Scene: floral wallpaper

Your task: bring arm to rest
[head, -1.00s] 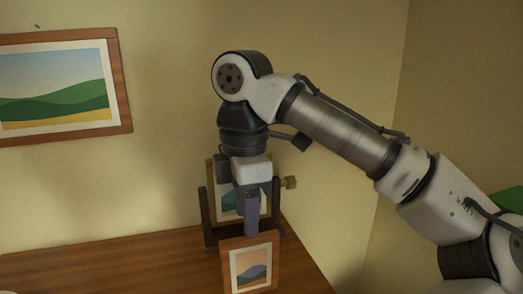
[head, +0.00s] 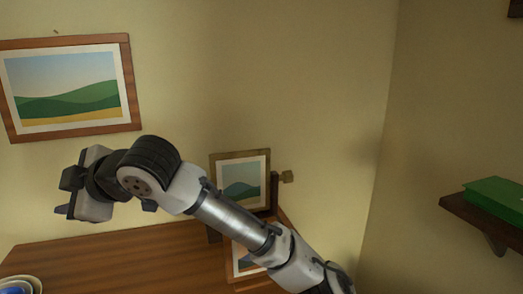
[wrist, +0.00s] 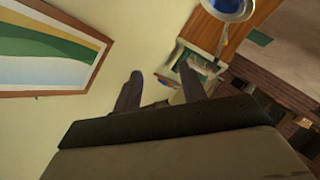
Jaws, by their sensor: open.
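My gripper (head: 66,198) is at the left in the head view, raised above the wooden tabletop and pointing left. In the wrist view its two fingers (wrist: 160,88) stand apart with nothing held between them. My arm reaches in from the lower right and hides part of the tabletop and the small frames.
A landscape picture (head: 68,85) hangs on the wall above my gripper. Framed pictures (head: 240,168) stand at the right of the wooden tabletop (head: 110,255). A shelf (head: 480,215) at right holds a green box (head: 497,197).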

